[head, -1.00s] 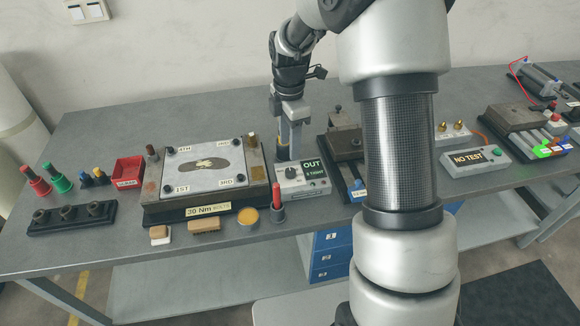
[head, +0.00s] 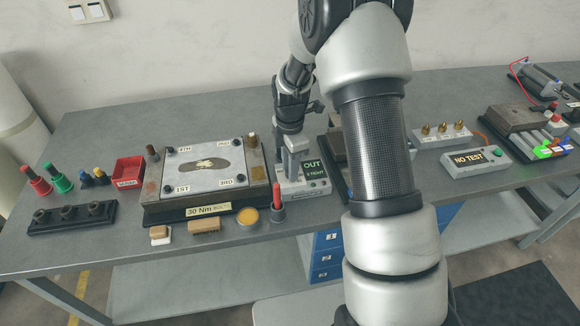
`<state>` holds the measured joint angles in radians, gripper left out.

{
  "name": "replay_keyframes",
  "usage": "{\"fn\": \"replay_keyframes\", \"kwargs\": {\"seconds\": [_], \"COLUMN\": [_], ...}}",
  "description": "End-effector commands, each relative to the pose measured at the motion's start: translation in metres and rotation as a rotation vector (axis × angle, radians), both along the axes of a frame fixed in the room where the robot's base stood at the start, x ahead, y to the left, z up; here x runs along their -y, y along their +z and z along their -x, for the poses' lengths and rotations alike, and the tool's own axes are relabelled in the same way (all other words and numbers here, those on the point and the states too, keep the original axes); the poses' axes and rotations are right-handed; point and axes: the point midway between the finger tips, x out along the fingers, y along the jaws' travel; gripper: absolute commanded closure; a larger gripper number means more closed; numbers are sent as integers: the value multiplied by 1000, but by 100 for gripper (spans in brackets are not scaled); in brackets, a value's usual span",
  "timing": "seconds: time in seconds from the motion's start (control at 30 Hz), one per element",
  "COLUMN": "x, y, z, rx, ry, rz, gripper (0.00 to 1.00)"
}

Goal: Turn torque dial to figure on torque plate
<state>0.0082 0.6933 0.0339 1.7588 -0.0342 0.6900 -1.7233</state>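The torque plate (head: 208,209) is a pale label on the front of the fixture and reads "30 Nm BOLTS". The grey control box (head: 316,187) stands right of the fixture, with a dark display (head: 313,169) showing "OUT" in green and a line below that seems to read "0 TIGHT". My gripper (head: 292,175) points down over the left part of this box. The torque dial is hidden behind the fingers. I cannot tell whether they touch it or how far apart they are.
The fixture (head: 150,213) with its white numbered plate (head: 205,166) stands close left of my gripper. A red-handled tool (head: 277,200) stands upright in front of the box. A wax-coloured tin (head: 248,217) and brushes lie along the front. My arm covers the bench right of the box.

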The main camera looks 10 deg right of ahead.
Motion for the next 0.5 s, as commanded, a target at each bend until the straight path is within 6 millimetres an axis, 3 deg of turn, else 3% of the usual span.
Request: {"fn": "replay_keyframes", "kwargs": {"seconds": [0.03, 0.13, 0.5], "x": [0, 0, 0], "y": [0, 0, 0], "z": [0, 0, 0], "rx": [0, 0, 0], "ry": [0, 0, -63], "rz": [0, 0, 0], "gripper": [82, 98, 98]}}
